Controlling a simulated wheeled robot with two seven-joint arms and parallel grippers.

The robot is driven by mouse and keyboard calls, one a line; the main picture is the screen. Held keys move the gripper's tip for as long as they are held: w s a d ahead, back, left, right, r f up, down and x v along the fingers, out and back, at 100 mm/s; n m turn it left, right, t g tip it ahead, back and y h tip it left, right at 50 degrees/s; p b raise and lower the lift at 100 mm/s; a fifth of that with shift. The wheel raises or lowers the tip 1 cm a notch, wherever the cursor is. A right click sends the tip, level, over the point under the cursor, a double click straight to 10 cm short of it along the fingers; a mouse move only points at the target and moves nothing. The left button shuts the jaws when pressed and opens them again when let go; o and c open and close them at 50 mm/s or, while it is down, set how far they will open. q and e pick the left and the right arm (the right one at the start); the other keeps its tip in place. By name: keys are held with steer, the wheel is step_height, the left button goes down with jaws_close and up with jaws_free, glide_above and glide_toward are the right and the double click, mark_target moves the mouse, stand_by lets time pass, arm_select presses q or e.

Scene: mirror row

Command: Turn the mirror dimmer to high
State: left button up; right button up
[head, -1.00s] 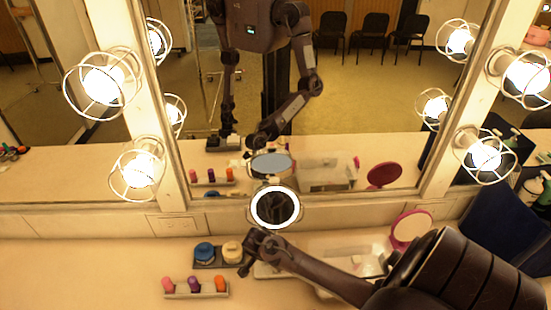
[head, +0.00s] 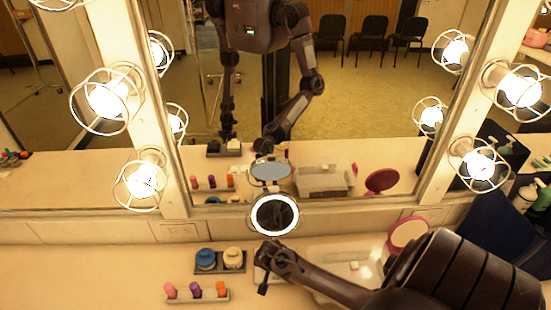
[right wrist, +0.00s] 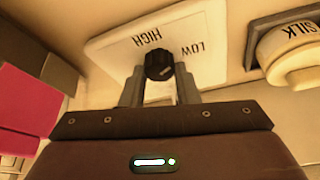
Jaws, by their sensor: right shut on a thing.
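The dimmer is a dark round knob (right wrist: 159,65) on a pale plate (right wrist: 110,45) marked HIGH and LOW in the right wrist view. My right gripper (right wrist: 160,88) is shut on the knob, one finger on each side. I cannot make out clearly where the knob points. In the head view my right gripper (head: 270,252) is over the plate (head: 259,274), below the round mirror (head: 275,214) with its lit white ring. The arm hides the knob there. My left gripper shows only as part of my reflection, not directly.
Blue and cream jars on a dark tray (head: 220,270) stand close left of my right gripper. A rack of coloured tubes (head: 197,297) is in front of them. A pink hand mirror (head: 407,233) and a clear tray (head: 358,268) are to the right. Caged bulbs flank the big mirror.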

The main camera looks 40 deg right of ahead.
steer(key=n+y, duration=0.1)
steer(key=n, duration=0.2)
steer(key=n+t+y, duration=0.1)
steer(key=n, duration=0.2)
steer(key=shift+s+d+n+p, duration=0.1)
steer(key=shift+n+p, duration=0.2)
steer(key=n+y, duration=0.1)
steer(key=n, duration=0.1)
steer(key=n+y, duration=0.1)
steer(key=n, duration=0.2)
steer(key=shift+d+n+t, duration=0.1)
steer(key=shift+n+t, duration=0.2)
steer(key=shift+t, duration=0.1)
steer(key=o, duration=1)
steer(key=v, duration=0.7)
steer(key=shift+s+d+r, duration=0.1)
steer(key=shift+s+r, duration=0.1)
steer(key=shift+r, duration=0.15)
